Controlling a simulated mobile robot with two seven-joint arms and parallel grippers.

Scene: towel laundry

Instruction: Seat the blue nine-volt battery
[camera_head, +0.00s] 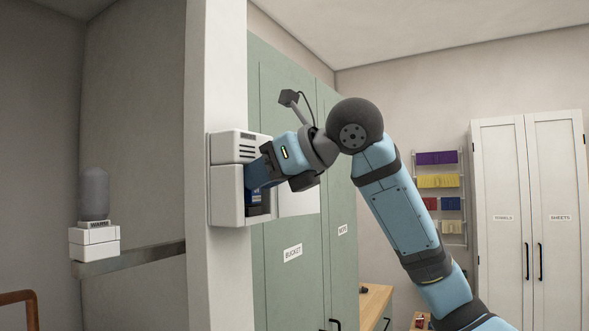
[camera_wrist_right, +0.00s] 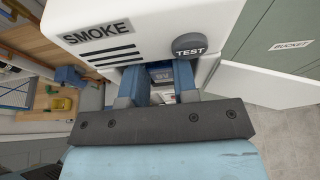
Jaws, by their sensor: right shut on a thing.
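The blue nine-volt battery (camera_wrist_right: 162,75), marked 9V, sits between the fingers of my right gripper (camera_wrist_right: 159,88) in the right wrist view. The gripper is shut on it. In the head view my right gripper (camera_head: 255,176) reaches into the open front of the white smoke alarm (camera_head: 226,190) on the wall post. The alarm shows its SMOKE label and round TEST button (camera_wrist_right: 189,45) in the wrist view. Its white door (camera_head: 298,203) hangs open to the right. The fingers and alarm body hide much of the battery; I cannot tell whether it touches the contacts. My left gripper is out of view.
Green cabinets (camera_head: 291,285) stand just behind the alarm, one labelled BUCKET. A rack of coloured towels (camera_head: 438,182) and white cupboards (camera_head: 504,180) are at the back right.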

